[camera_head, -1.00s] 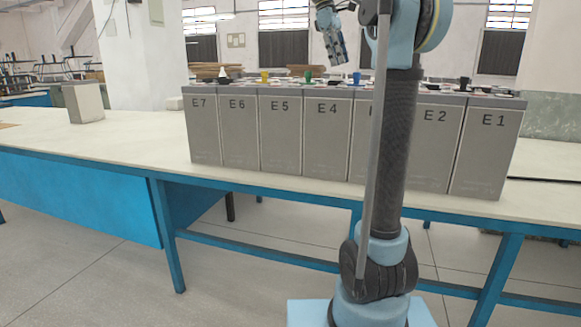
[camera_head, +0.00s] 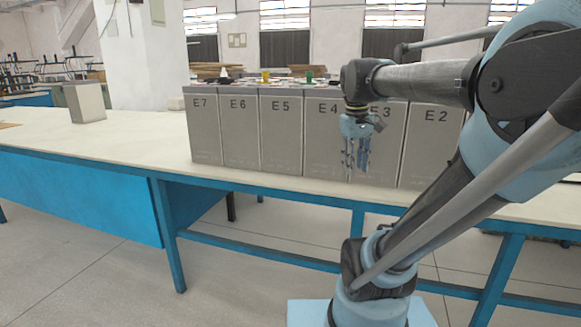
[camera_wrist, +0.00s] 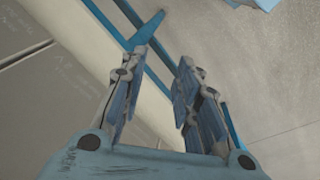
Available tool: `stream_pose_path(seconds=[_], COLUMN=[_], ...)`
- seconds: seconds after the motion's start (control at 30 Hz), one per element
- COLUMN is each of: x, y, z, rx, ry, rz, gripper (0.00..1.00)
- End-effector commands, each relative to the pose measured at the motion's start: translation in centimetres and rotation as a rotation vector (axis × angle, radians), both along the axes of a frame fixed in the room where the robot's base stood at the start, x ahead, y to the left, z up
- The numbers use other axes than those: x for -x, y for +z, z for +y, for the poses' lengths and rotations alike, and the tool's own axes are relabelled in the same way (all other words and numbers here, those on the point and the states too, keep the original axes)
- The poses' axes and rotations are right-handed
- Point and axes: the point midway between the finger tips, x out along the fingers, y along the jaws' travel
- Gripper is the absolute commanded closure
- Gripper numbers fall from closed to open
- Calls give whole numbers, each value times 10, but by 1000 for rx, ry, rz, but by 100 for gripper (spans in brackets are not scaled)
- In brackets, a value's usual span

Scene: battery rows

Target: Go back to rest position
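My gripper (camera_head: 357,155) hangs pointing down in front of the battery row, in line with battery E 3 (camera_head: 388,148) and battery E 4 (camera_head: 322,140). In the wrist view my gripper (camera_wrist: 160,75) shows two fingers apart with nothing between them. Below it are the table's edge and the floor. My arm is folded toward the camera on the right and hides battery E 1.
Grey batteries stand in a row on the white-topped table (camera_head: 110,140) with a blue frame. Battery E 7 (camera_head: 205,130) is at the left end and battery E 2 (camera_head: 428,150) at the right. A grey box (camera_head: 84,102) stands further left. The floor in front is clear.

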Motion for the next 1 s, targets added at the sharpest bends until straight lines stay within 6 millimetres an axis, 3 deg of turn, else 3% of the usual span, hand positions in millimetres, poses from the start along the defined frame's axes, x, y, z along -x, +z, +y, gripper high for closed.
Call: stream_pose_path(seconds=[0.03,0.3,0.5,0.63,1.0], x=[14,72,97,104,104], y=[-22,-129,-181,-194,-195], z=[-1,1,3,4,4], rx=[-12,-85,-123,-132,-132], ry=[-33,-216,-302,-325,-327], rz=[-11,-76,-104,-111,-111], gripper=[71,71,71,71,71])
